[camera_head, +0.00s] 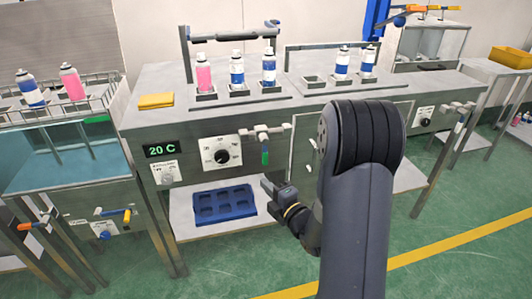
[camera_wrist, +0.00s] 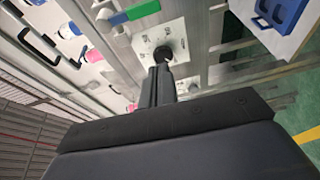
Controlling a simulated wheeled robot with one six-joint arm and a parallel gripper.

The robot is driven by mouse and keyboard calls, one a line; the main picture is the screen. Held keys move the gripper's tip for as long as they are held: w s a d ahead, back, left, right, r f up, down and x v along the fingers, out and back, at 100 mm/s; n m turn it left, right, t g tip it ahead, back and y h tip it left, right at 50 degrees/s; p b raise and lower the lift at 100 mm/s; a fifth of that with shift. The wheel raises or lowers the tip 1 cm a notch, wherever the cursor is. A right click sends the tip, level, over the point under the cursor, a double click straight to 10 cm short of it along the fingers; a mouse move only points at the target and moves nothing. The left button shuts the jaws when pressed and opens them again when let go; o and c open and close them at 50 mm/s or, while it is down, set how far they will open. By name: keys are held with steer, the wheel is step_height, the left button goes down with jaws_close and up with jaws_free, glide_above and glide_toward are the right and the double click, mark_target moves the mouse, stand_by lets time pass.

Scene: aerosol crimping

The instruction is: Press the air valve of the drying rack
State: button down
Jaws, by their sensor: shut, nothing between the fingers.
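The metal bench with the 20 C display (camera_head: 163,150) stands in the middle of the head view, and I take it for the drying rack. On its front is a valve with a hanging green handle (camera_head: 265,155), right of a white panel with a black dial (camera_head: 222,157). My gripper (camera_head: 268,187) is shut and empty, in front of the bench and lower than the green handle in the picture. In the wrist view, my shut fingers (camera_wrist: 158,80) overlap the lower edge of the dial (camera_wrist: 162,53). The green handle (camera_wrist: 142,9) lies above them, apart. Contact with the dial cannot be told.
Spray cans (camera_head: 237,70) stand in holders on the bench. A blue tray (camera_head: 223,203) lies on the lower shelf. A bath with a blue-orange valve handle (camera_head: 127,216) is at left; another valve panel (camera_head: 425,115) is at right. The green floor in front is clear.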

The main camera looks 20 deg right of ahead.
mark_target(264, 149)
steer(key=shift+w+r, duration=0.1)
steer(key=shift+r, duration=0.1)
steer(key=w, duration=0.9)
steer(key=shift+w+d, duration=0.2)
steer(key=shift+d, duration=0.25)
